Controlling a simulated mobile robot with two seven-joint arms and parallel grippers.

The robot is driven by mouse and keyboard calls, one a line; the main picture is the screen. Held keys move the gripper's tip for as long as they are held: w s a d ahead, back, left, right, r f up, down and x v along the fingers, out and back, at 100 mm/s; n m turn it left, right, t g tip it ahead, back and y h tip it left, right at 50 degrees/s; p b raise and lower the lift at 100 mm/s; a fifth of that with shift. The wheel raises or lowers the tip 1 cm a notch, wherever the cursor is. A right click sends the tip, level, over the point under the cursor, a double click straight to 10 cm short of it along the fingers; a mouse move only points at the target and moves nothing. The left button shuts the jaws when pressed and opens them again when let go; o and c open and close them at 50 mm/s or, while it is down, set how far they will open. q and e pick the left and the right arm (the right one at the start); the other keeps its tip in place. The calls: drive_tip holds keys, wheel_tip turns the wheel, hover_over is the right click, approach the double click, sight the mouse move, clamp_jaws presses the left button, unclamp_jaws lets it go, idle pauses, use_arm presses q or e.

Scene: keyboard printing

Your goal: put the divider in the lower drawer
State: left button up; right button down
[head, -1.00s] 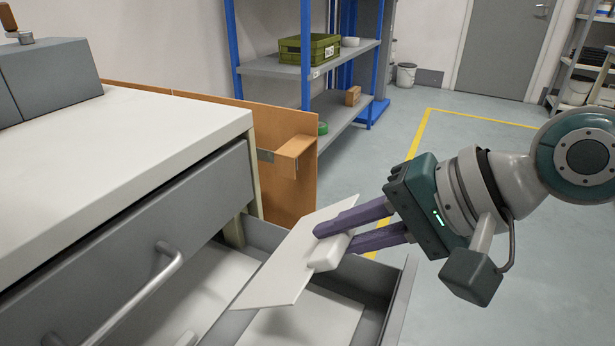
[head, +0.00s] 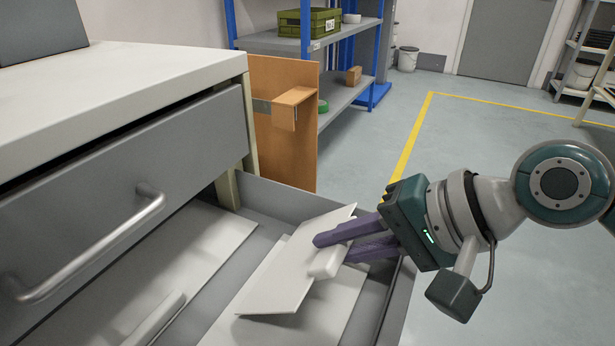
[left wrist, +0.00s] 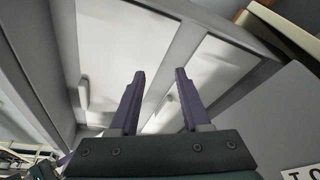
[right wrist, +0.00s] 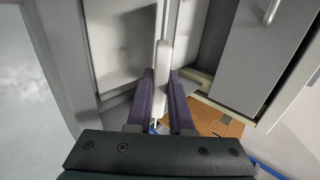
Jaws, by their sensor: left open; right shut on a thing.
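The divider (head: 290,275) is a thin white panel with a white block grip. It is tilted, inside the outline of the open lower drawer (head: 395,300); whether it touches the drawer floor I cannot tell. My right gripper (head: 322,255) is shut on the block grip, which also shows between its fingers in the right wrist view (right wrist: 163,62). The divider is nearly edge-on there. My left gripper (left wrist: 158,75) is open and empty above the drawer in the left wrist view, and out of the head view.
White panels (head: 190,255) lie in the drawer, one with a white grip (head: 155,320). The upper drawer (head: 110,190) with its bar handle (head: 95,245) overhangs the left side. An orange-brown board (head: 280,150) stands behind. The floor to the right is clear.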

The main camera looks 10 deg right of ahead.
use_arm(q)
drive_tip(key=shift+f, duration=0.3)
use_arm(e)
drive_tip(key=shift+f, duration=0.4)
drive_tip(key=c, duration=0.7)
unclamp_jaws()
use_arm(q)
wheel_tip(320, 180, up, 7)
drive_tip(key=p, duration=0.6)
drive_tip(key=shift+p, duration=0.4)
use_arm(e)
drive_tip(key=v, duration=0.9)
